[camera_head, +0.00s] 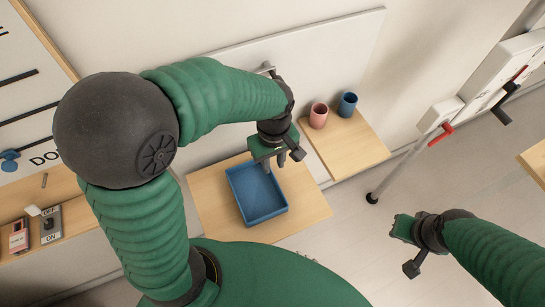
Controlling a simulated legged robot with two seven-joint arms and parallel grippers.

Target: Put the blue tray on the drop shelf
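The blue tray (257,197) lies flat on a light wooden shelf (308,208) in the middle of the head view. My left gripper (266,166) points down at the tray's far wall. Its fingers are small and partly hidden, so I cannot tell whether they touch or grip the wall. My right gripper (399,232) is at the lower right, over the floor, away from the tray; its finger opening is not clear.
A second wooden shelf (350,150) to the right bears a pink cup (318,116) and a dark blue cup (347,105) at its back. Its front part is clear. A switch box (51,226) stands at the left. A wall unit with a red handle (440,135) is at the right.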

